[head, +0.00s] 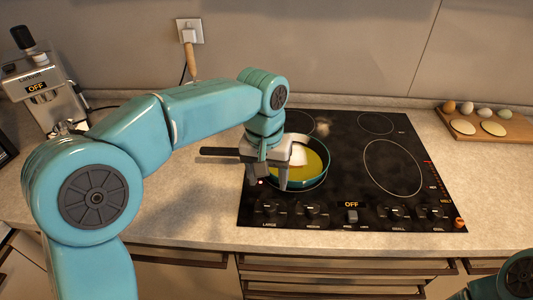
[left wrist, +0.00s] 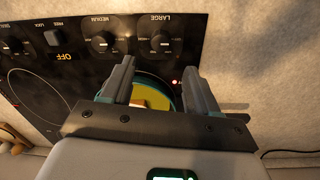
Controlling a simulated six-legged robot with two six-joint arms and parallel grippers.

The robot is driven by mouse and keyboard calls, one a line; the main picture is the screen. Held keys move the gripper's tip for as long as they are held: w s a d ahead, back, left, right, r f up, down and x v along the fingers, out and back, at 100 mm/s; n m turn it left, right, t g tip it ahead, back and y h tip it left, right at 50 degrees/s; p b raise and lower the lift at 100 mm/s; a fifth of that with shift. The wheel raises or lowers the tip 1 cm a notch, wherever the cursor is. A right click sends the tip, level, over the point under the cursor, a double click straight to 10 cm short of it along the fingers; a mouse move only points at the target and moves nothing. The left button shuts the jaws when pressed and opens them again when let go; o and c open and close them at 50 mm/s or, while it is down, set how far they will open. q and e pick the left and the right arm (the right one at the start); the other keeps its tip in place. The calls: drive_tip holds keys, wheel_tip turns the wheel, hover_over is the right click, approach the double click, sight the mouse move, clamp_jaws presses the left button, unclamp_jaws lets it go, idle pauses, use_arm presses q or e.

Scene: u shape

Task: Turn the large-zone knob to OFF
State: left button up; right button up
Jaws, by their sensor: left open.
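The large-zone knob (head: 270,208) is a black dial at the front left of the cooktop. In the left wrist view it shows as the dial (left wrist: 161,42) by the label LARGE, with a pale mark. I cannot read its exact setting. My left gripper (head: 268,187) is open and empty, pointing down above the cooktop just behind the knob and in front of the pan. In the left wrist view the knob lies beyond the fingertips (left wrist: 156,68), between their lines and apart from them. My right gripper is out of view.
A pan (head: 325,172) with yellow contents sits on the left burner, its handle pointing left. The medium knob (head: 312,210) is right of the large one. A display (head: 351,204) reads OFF. A red light (left wrist: 174,82) glows near the pan. A wooden board (head: 510,125) holds eggs.

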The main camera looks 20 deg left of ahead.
use_arm(q)
wheel_tip(320, 180, up, 7)
drive_tip(key=shift+a+f+p, duration=0.15)
drive_tip(key=shift+a+p, duration=0.05)
drive_tip(key=shift+p, duration=0.2)
drive_tip(key=shift+s, duration=0.1)
